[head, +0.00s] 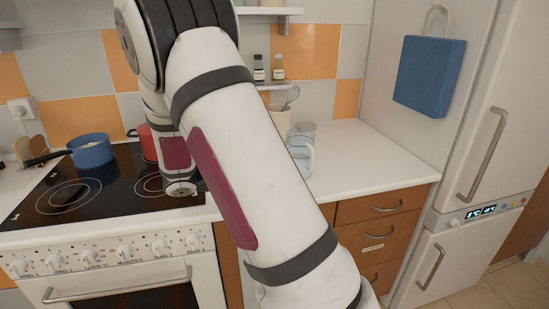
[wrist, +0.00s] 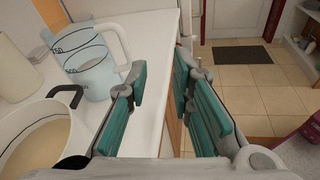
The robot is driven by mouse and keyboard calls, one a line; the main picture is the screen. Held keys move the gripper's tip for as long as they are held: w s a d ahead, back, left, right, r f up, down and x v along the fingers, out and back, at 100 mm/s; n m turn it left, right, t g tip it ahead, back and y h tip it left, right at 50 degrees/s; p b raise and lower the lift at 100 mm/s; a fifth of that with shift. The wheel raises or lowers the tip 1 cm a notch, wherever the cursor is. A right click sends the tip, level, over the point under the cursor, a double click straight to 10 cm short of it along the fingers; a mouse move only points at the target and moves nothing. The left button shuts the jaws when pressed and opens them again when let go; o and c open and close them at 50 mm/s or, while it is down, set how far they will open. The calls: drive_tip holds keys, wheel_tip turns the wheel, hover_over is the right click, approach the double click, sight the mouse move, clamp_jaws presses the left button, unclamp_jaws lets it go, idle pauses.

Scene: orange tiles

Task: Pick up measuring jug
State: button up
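The measuring jug (wrist: 92,66) is clear, bluish plastic with dark markings and a whitish handle. In the wrist view it stands on the white counter at upper left, left of my gripper (wrist: 158,82). My gripper is open, its teal finger pads apart with nothing between them, over the counter's front edge and apart from the jug. In the head view the jug (head: 303,156) is partly hidden behind my arm, and my gripper is hidden there.
A pot (wrist: 38,140) with dark handles and pale contents is close at the wrist view's lower left. A pale container (wrist: 12,68) stands behind it. The head view shows a blue saucepan (head: 92,152) on the black hob (head: 110,190). The counter (head: 375,155) right of the jug is clear.

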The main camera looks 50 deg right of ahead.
sight(312, 159)
drive_tip(key=w+f+n+h, duration=0.1)
drive_tip(key=w+d+f+n, duration=0.1)
drive_tip(key=w+d+f+n+t+h, duration=0.1)
drive_tip(key=w, duration=0.1)
drive_tip(key=shift+h+b, duration=0.3)
drive_tip(key=shift+b, duration=0.05)
drive_tip(key=shift+w+d+f, duration=0.15)
drive_tip(key=shift+d, duration=0.1)
drive_tip(key=x, duration=1.3)
drive_tip(key=shift+d+r+p, duration=0.25)
drive_tip(key=shift+p, duration=0.05)
clamp_jaws()
